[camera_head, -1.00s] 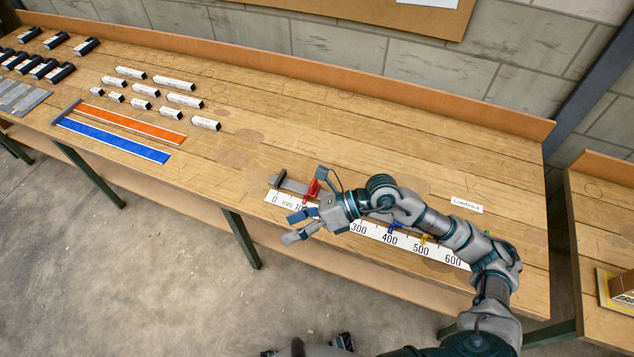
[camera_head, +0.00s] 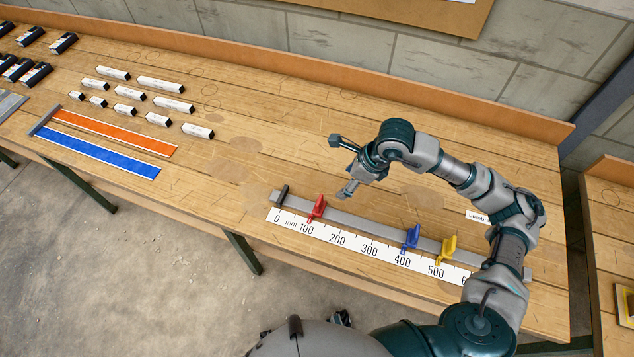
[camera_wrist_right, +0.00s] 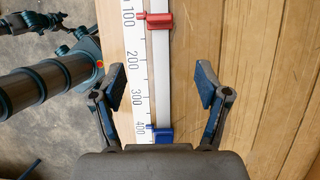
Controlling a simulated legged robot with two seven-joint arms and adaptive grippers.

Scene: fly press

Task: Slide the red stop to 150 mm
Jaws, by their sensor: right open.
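The red stop (camera_head: 317,207) sits on the grey rail (camera_head: 350,222) near the 100 mark of the white mm scale (camera_head: 369,249). In the right wrist view the red stop (camera_wrist_right: 157,19) is at the top, level with about 100. My right gripper (camera_head: 341,166) is open and empty, above the bench and behind the rail. In the right wrist view its fingers (camera_wrist_right: 160,84) stand apart on either side of the rail and scale, around the 200 to 300 stretch in the picture, with the red stop beyond them.
A blue stop (camera_head: 411,237) and a yellow stop (camera_head: 446,250) sit farther right on the rail. My right arm covers the rail's right part. Orange (camera_head: 115,133) and blue strips (camera_head: 100,153) and several small labelled blocks lie at left. The bench behind the rail is mostly clear.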

